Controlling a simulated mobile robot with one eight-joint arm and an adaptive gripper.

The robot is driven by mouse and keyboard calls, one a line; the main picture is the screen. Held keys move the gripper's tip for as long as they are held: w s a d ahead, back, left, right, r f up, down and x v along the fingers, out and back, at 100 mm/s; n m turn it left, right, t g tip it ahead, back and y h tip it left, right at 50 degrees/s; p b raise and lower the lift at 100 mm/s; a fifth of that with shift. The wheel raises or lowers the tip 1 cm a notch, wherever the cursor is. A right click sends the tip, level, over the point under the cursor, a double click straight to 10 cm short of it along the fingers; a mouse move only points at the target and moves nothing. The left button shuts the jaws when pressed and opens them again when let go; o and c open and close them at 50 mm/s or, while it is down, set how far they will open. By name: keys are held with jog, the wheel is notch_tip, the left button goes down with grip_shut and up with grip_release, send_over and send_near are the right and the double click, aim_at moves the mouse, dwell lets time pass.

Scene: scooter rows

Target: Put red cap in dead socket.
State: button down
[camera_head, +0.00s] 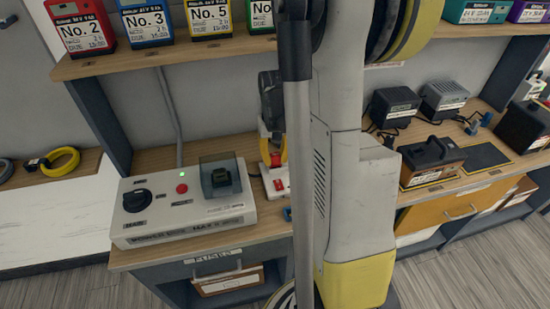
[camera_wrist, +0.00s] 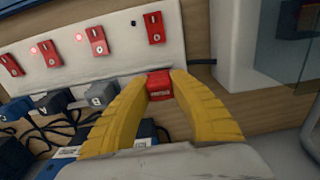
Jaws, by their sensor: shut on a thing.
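My gripper (camera_wrist: 160,100) is shut on a small red cap (camera_wrist: 159,85), held between the tips of its two yellow fingers. In the head view my gripper (camera_head: 273,150) points down over the white socket strip (camera_head: 277,172), partly hidden behind my own body. In the wrist view the strip (camera_wrist: 120,58) carries several red switches, including the rightmost switch (camera_wrist: 155,28). The lamp beside that switch (camera_wrist: 133,22) is dark, while lamps further left glow red. The cap is below this switch, near the strip's lower edge. Whether it touches a socket cannot be told.
A white control box (camera_head: 185,205) with a knob, red button and clear-covered dark part stands beside the strip. A shelf (camera_head: 170,52) with labelled batteries is above. Chargers (camera_head: 394,106) stand at the right.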

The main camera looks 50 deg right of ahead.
jog(key=shift+f, duration=0.25)
jog(key=c, duration=1.2)
grip_release()
notch_tip(320, 180, up, 12)
jog(key=shift+r, duration=0.1)
